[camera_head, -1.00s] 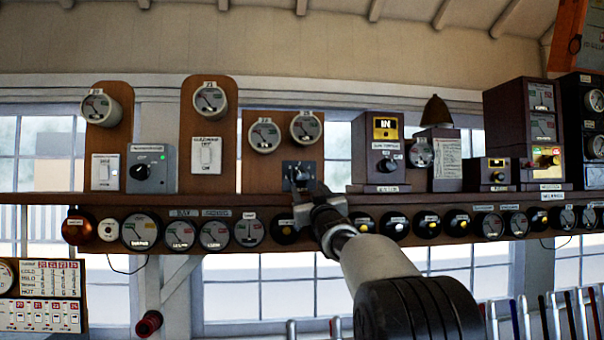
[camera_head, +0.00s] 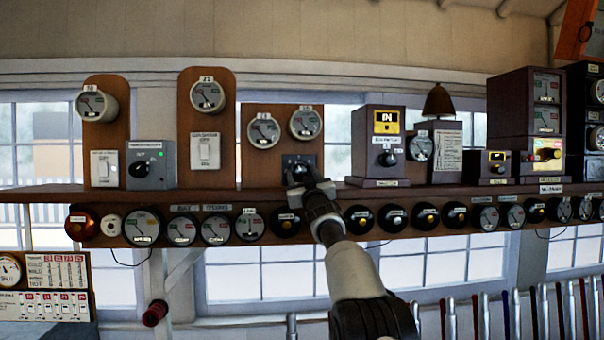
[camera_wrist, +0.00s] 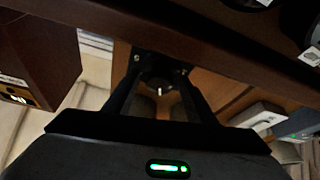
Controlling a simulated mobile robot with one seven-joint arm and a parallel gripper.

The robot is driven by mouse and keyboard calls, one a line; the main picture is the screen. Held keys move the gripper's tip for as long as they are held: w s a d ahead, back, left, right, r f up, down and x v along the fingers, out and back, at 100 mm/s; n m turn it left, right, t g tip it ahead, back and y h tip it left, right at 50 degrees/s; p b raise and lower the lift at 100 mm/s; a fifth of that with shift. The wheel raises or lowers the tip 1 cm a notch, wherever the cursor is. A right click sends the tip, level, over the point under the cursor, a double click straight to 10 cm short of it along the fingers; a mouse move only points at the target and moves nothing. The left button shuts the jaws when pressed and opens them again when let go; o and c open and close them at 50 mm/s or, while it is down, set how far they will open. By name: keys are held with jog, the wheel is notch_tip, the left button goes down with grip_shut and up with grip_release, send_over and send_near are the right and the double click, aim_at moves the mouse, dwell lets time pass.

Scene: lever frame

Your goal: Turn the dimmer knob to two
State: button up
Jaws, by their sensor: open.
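A small black knob with a white pointer mark (camera_wrist: 159,88) sits on a dark plate, which shows in the head view (camera_head: 290,160) low on the brown panel under two round gauges. I take it as the dimmer knob, though no label on it is readable. My gripper (camera_head: 302,178) is in front of this plate and covers most of the knob in the head view. In the wrist view my open gripper (camera_wrist: 162,108) has a finger on each side of the knob in the picture. I cannot tell whether the fingers touch it. The knob's setting is not readable.
A grey box with a black dial (camera_head: 139,169) stands to the left, and a dark box with another knob (camera_head: 387,160) to the right. The wooden shelf (camera_head: 250,195) runs below, with a row of round instruments along its front. Levers (camera_head: 540,310) stand lower right.

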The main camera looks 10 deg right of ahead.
jog(key=c, duration=1)
jog(key=shift+d+r+n+g+y, duration=0.1)
jog(key=shift+n+g+y, duration=0.2)
jog(key=shift+n+y, duration=0.85)
jog(key=shift+r+n+g+y, duration=0.1)
jog(key=shift+n+g+y, duration=0.25)
jog(key=shift+n, duration=1.6)
jog(key=shift+c, duration=0.2)
jog(key=shift+f, duration=0.1)
jog(key=o, duration=1)
jog(key=shift+o, duration=0.2)
jog(key=shift+s+f, duration=0.1)
jog(key=shift+f, duration=0.05)
